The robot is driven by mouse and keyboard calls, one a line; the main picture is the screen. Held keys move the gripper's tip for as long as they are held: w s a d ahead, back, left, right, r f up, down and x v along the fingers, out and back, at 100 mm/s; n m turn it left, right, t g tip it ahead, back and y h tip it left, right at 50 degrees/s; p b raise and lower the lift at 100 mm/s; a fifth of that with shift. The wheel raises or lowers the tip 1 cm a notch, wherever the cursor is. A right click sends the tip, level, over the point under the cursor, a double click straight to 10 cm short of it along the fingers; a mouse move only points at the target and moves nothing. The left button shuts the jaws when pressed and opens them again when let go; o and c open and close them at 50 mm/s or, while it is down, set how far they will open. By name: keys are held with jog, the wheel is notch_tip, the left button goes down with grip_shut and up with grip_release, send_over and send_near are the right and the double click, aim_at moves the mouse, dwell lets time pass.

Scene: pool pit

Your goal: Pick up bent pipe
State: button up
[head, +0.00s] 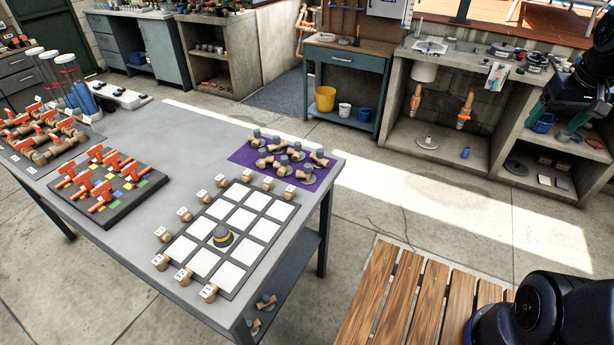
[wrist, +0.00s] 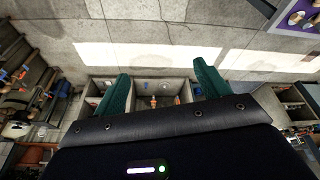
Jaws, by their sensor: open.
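Several bent pipes (head: 290,152), tan elbows with grey ends, stand or lie on a purple mat (head: 242,155) at the table's far right corner. Part of this mat (wrist: 283,17) shows at the top right of the wrist view, with grey round ends on it. My gripper (wrist: 158,70) is open and empty; its two green fingers are wide apart, with the floor and concrete shelves beyond. In the head view my gripper (head: 553,122) is at the upper right, well away from the mat and the pipes.
The grey table (head: 185,125) also holds a white-squared board (head: 205,262) with one yellow-banded piece, and racks of orange-handled valves (head: 103,188). Similar elbows (head: 262,302) lie on its lower shelf. A slatted wooden bench (head: 405,300) stands right. Open floor lies between table and concrete shelves (head: 440,120).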

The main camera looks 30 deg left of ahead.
jog(key=w+a+f+n+g, duration=0.15)
jog(key=w+a+n, duration=0.4)
jog(key=a, duration=0.85)
jog(key=n+g, duration=0.2)
jog(key=n, duration=0.6)
send_over(309, 164)
jog(key=shift+m+h, duration=0.25)
jog(key=shift+h, duration=0.05)
notch_tip(309, 164, down, 23)
jog(key=shift+w+d+f, duration=0.1)
jog(key=shift+w+f, duration=0.05)
notch_tip(309, 164, down, 10)
jog(key=shift+f, duration=0.1)
jog(key=shift+c, duration=0.2)
jog(key=c, duration=1.2)
